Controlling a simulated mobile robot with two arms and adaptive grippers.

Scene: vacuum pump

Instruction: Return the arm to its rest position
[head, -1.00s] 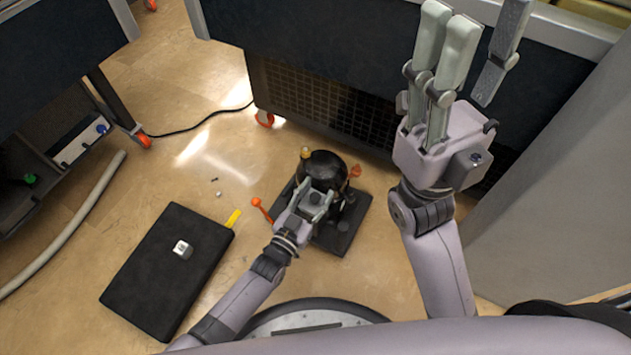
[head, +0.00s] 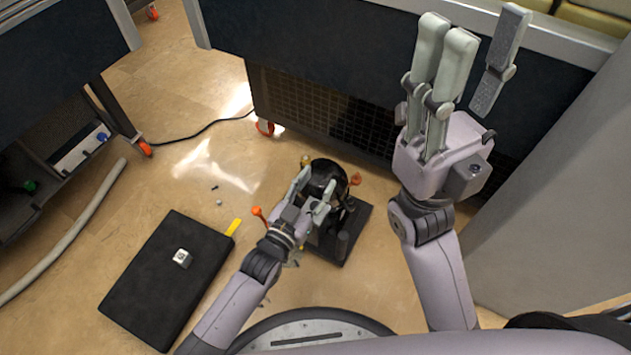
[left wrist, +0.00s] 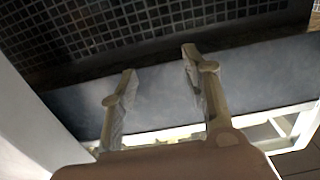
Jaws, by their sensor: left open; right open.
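The pump is a black rounded body (head: 326,173) on a dark base plate (head: 358,232), with orange knobs and a brass-coloured fitting (head: 305,160). My left arm and gripper hide part of it. In the left wrist view the left gripper (left wrist: 158,62) is open and empty, facing a dark grille and a blue-grey panel; the pump does not show there. My right gripper (head: 482,28) is raised at the upper right, open and empty.
Behind the pump stands a dark bench with a grille (head: 330,105) and orange casters. A grey panel (head: 550,210) stands at right. A black cable and pale hose cross the floor.

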